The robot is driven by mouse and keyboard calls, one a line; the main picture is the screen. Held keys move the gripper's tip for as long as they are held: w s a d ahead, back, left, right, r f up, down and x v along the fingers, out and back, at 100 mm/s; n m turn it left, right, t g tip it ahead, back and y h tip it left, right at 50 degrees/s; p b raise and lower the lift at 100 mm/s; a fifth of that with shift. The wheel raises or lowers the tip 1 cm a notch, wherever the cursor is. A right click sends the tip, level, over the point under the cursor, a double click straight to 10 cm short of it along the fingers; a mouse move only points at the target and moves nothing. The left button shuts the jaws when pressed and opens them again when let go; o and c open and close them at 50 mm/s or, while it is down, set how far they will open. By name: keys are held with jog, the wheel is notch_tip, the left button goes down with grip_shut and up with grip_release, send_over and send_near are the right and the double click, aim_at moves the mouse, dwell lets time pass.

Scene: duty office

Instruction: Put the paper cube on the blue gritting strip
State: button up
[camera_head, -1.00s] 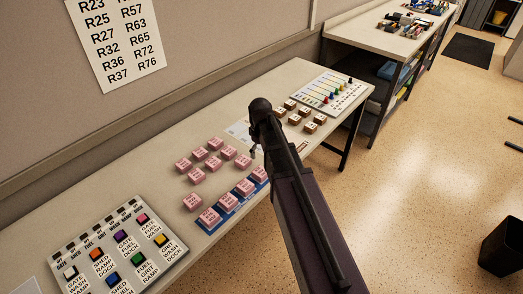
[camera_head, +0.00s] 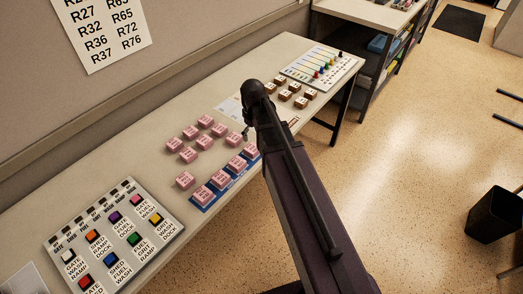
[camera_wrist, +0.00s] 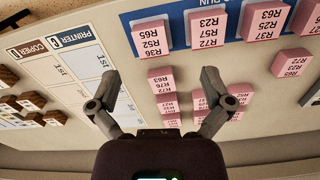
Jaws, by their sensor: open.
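Several pink cubes printed with route numbers (camera_head: 189,154) stand on the desk; they look like paper cubes, but I cannot tell which one is meant. The blue strip (camera_head: 209,205) lies along the desk's front edge with several pink cubes on it. It shows at the top of the wrist view (camera_wrist: 180,10). My gripper (camera_head: 246,134) hangs above the desk near the strip's far end. In the wrist view its fingers (camera_wrist: 159,88) are spread and empty, with a loose pink cube (camera_wrist: 160,77) seen between them. My arm hides part of the desk.
Brown cubes (camera_head: 297,91) stand right of my gripper, near a printer and copier sheet (camera_wrist: 78,70). A board with coloured knobs (camera_head: 119,235) lies at the near left. Another board (camera_head: 320,68) lies at the far end. A black bin (camera_head: 492,215) stands on the floor.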

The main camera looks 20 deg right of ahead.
jog(key=s+m, duration=0.5)
jog(key=s, duration=0.7)
jog(key=shift+s+d+m, duration=0.15)
jog(key=shift+s+m, duration=0.1)
jog(key=shift+m, duration=0.05)
dwell(0.4)
